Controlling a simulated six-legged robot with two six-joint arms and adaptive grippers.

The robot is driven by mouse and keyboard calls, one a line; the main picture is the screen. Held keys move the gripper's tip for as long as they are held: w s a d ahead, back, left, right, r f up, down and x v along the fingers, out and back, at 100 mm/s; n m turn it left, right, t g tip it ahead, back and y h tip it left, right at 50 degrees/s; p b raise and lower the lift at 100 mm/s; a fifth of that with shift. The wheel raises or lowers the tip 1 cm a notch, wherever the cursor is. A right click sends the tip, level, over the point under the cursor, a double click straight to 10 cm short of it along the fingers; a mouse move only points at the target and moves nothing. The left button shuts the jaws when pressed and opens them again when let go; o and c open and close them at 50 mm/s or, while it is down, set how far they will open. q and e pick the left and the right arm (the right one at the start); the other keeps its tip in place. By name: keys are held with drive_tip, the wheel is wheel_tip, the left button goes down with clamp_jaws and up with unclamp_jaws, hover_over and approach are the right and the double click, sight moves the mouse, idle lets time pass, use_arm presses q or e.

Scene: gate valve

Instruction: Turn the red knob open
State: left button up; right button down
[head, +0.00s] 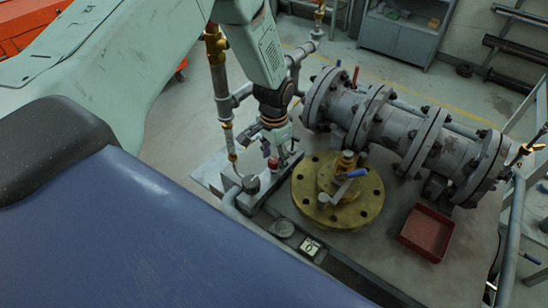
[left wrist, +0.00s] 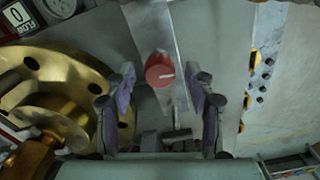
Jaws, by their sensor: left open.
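The red knob (left wrist: 160,70) shows in the left wrist view as a small red cap with a pale mark, on a grey metal bar. In the head view the red knob (head: 273,163) is a small red spot below my left gripper (head: 279,148). My left gripper is open, pointing down. In the left wrist view its two fingers with purple pads stand on either side of the knob, with a gap on both sides. I cannot tell how far the fingertips are above it. My right gripper is not in view.
A round brass flange (head: 357,208) with a blue-handled lever (head: 347,182) stands close to the right of my gripper. A grey flanged pipe (head: 400,130) lies behind it. A red tray (head: 427,232) is at the right. A vertical pipe (head: 220,90) rises close on the left.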

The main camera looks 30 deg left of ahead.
use_arm(q)
drive_tip(key=shift+f, duration=0.2)
drive_tip(key=shift+s, duration=0.1)
clamp_jaws()
drive_tip(key=shift+n+p, duration=0.4)
drive_tip(key=shift+n, duration=0.2)
unclamp_jaws()
idle(0.4)
drive_tip(key=shift+r, duration=0.1)
